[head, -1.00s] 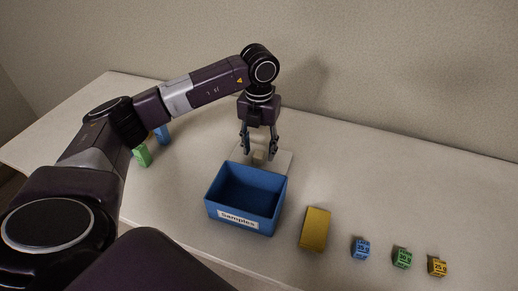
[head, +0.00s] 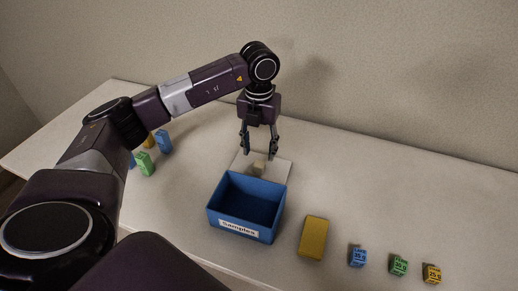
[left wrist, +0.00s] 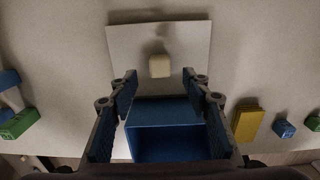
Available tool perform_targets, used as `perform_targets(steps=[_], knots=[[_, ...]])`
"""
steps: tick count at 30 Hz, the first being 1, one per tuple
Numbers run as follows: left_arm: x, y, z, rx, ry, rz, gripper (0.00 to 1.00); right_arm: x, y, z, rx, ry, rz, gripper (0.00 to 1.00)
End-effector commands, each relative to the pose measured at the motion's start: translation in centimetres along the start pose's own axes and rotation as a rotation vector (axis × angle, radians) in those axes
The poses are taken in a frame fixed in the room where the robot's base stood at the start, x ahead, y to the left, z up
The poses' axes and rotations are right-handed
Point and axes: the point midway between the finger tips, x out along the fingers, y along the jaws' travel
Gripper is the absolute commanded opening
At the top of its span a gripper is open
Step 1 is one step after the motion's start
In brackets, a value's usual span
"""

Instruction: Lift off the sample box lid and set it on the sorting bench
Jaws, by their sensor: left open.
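The sample box lid (head: 279,166) is a flat pale plate with a small block-shaped knob (head: 258,168). It lies on the sorting bench (head: 370,185), behind the open blue sample box (head: 245,228) labelled "Samples". The lid and its knob (left wrist: 159,66) also show in the left wrist view, beyond the box (left wrist: 170,143). My left gripper (head: 260,156) points down over the lid, open and empty, its fingertips above the knob and apart from it. The front edge of the lid is hidden behind the box. My right gripper is not in view.
A yellow block (head: 313,238) lies right of the box. Small blue (head: 358,257), green (head: 398,265) and yellow (head: 432,273) labelled cubes sit further right. Several coloured blocks, one green (head: 145,164), stand at the left. The bench's back right is clear.

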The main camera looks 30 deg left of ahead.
Motion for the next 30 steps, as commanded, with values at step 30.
perform_targets(steps=[30], knots=[[-2.9,0.0,0.1,0.000,-0.001,0.000,0.44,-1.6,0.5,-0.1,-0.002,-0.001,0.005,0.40]])
